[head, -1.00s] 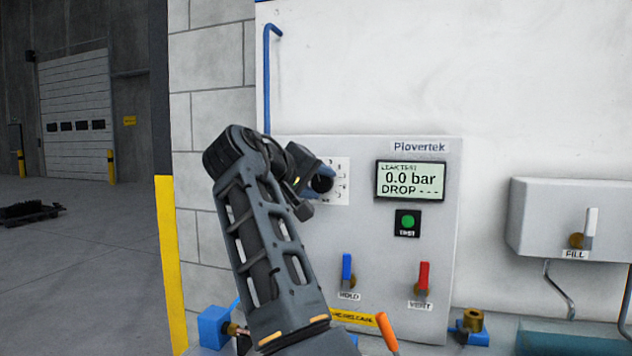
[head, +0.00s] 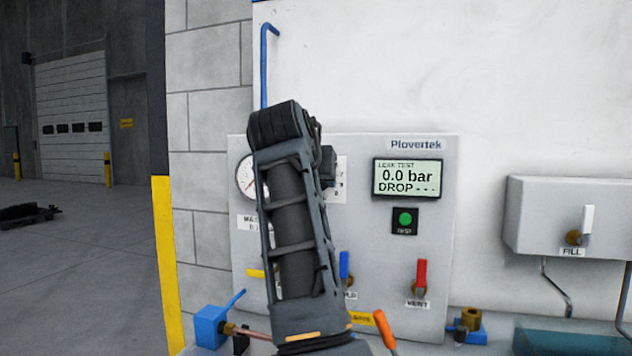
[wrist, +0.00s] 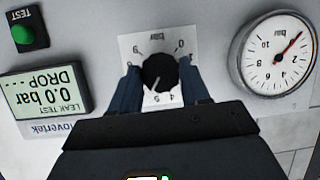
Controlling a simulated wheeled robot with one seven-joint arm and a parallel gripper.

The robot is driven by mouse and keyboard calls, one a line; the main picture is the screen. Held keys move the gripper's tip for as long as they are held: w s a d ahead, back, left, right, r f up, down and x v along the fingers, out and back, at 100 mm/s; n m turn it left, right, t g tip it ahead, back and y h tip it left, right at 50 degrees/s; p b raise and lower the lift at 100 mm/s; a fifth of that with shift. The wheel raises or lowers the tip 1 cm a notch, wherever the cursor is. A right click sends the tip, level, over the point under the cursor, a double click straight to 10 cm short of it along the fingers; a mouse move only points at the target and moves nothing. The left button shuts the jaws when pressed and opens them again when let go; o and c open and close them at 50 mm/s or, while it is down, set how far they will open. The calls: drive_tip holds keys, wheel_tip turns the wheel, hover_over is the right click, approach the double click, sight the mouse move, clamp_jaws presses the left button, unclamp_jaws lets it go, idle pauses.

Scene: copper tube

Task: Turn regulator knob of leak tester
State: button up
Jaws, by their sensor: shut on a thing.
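The leak tester is a grey panel (head: 430,240). Its black round regulator knob (wrist: 160,70) sits on a white scale plate (wrist: 128,42), which shows upside down in the wrist view. My gripper (wrist: 161,76) has one blue finger on each side of the knob and is shut on it. A small white mark on the knob points down and slightly left in the wrist view. In the head view my arm hides the knob and most of the scale plate (head: 341,180). The display (head: 407,178) reads 0.0 bar and DROP with dashes.
A round gauge (wrist: 275,55) with a red needle is beside the knob. A green TEST button (head: 405,219), a blue lever (head: 344,266) and a red lever (head: 421,273) are on the panel. An orange handle (head: 384,328) stands near the bench front. A blue block (head: 211,326) sits at left.

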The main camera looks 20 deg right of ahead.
drive_tip(key=shift+f+m+t+y, duration=0.3)
drive_tip(key=shift+m+y, duration=0.2)
drive_tip(key=shift+m, duration=0.1)
idle(0.3)
drive_tip(key=o, duration=1)
drive_tip(key=shift+r, duration=0.15)
drive_tip(key=shift+o, duration=0.2)
drive_tip(key=b+v, duration=0.1)
drive_tip(key=v, duration=0.6)
drive_tip(key=shift+s, duration=0.3)
drive_tip(key=shift+a+r, duration=0.1)
drive_tip(key=shift+r, duration=0.05)
